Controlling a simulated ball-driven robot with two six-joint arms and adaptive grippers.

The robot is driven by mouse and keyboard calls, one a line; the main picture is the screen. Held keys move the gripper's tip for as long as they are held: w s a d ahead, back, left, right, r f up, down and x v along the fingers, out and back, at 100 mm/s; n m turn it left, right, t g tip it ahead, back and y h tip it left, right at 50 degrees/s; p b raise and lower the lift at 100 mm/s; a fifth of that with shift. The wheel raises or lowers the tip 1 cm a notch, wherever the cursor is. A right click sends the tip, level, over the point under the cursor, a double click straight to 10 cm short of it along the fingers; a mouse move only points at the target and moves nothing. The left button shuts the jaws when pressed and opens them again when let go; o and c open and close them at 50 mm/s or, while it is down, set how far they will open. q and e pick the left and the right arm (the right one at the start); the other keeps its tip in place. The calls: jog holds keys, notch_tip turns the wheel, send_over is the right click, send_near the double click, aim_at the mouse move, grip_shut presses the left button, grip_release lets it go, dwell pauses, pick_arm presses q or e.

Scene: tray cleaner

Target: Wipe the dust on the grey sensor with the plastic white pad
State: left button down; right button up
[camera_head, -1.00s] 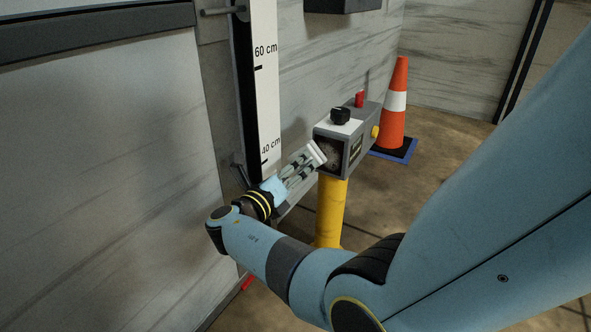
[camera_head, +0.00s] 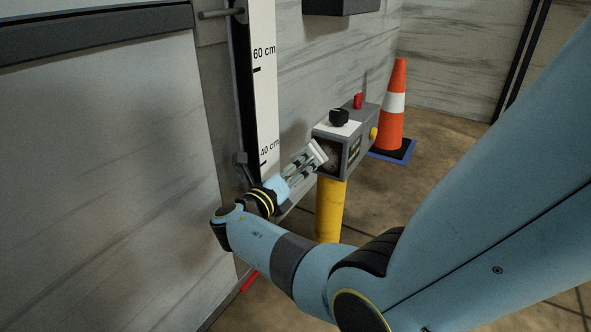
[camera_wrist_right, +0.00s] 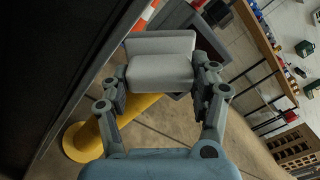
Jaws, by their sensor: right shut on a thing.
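The grey sensor (camera_head: 352,160) is a grey box on a yellow post, with a dark, dusty-looking face on its left side. My right gripper (camera_head: 308,163) is shut on the white pad (camera_head: 317,151) and holds it tilted right at that dark face. I cannot tell whether the pad touches it. In the right wrist view the pad (camera_wrist_right: 160,68) sits between the two fingers of the gripper (camera_wrist_right: 160,84) and hides most of the sensor behind it. My left gripper is not in view.
The yellow post (camera_head: 330,210) stands under the sensor. A black knob (camera_head: 339,117) and a red button (camera_head: 358,101) are on top of it. An orange cone (camera_head: 393,115) stands behind on the right. A wall with a height scale (camera_head: 265,100) is close on the left.

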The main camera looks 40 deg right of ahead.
jog(key=shift+w+d, duration=0.15)
jog(key=shift+d, duration=0.15)
